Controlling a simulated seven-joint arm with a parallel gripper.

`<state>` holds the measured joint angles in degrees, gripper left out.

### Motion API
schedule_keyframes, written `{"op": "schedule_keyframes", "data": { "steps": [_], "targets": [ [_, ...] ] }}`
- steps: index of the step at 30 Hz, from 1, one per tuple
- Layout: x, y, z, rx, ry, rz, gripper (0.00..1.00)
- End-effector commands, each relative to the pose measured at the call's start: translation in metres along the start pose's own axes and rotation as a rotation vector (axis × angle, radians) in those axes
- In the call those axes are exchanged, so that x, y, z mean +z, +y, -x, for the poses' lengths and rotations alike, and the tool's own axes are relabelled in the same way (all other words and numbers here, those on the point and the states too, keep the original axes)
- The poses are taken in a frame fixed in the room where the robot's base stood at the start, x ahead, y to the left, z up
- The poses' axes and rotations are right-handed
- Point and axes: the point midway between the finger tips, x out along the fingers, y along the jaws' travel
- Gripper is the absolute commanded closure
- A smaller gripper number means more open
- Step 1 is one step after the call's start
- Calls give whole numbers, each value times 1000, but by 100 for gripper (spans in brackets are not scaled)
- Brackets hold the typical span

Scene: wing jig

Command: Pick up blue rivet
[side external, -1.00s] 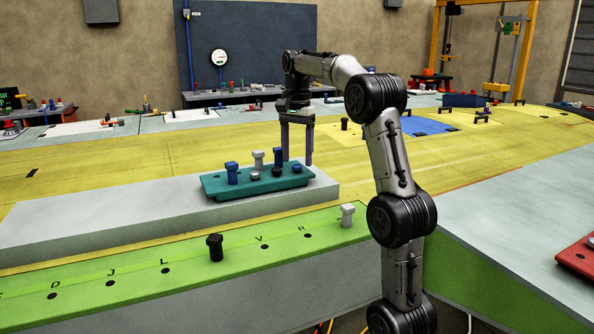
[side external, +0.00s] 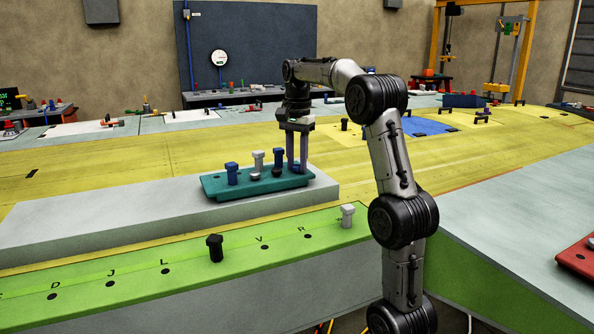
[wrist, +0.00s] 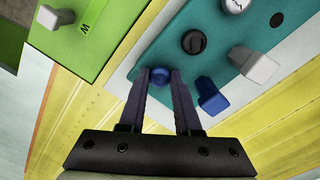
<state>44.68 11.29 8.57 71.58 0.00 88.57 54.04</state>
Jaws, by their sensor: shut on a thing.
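A short, round blue rivet (wrist: 157,72) sits between the fingertips of my gripper (wrist: 159,75) in the wrist view. My gripper is shut on it, low over the right end of the teal tray (side external: 215,192) in the side view. A taller blue rivet (wrist: 210,97) stands beside the right finger. It also shows in the side view (side external: 278,158). Another tall blue rivet (side external: 232,174) stands at the tray's left end.
The tray also holds a tall white rivet (side external: 258,160), a short grey one (side external: 254,175) and a short black one (wrist: 193,42). It stands on a grey block (side external: 90,222). A green strip (side external: 130,268) in front carries a black rivet (side external: 215,247) and a white one (side external: 347,215).

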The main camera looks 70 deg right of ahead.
Motion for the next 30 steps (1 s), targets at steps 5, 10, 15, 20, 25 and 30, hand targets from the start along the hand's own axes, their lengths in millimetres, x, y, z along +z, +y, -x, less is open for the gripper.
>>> {"op": "schedule_keyframes", "data": {
  "steps": [5,10,15,20,25,30],
  "targets": [
    [0,0,1,-1,0,0,100],
    [0,-1,9,-3,2,0,100],
    [-1,-1,30,-4,3,0,100],
    [12,17,57,-4,3,0,100],
    [28,39,90,-4,3,0,100],
    [52,71,108,-4,3,0,100]
  ]
}}
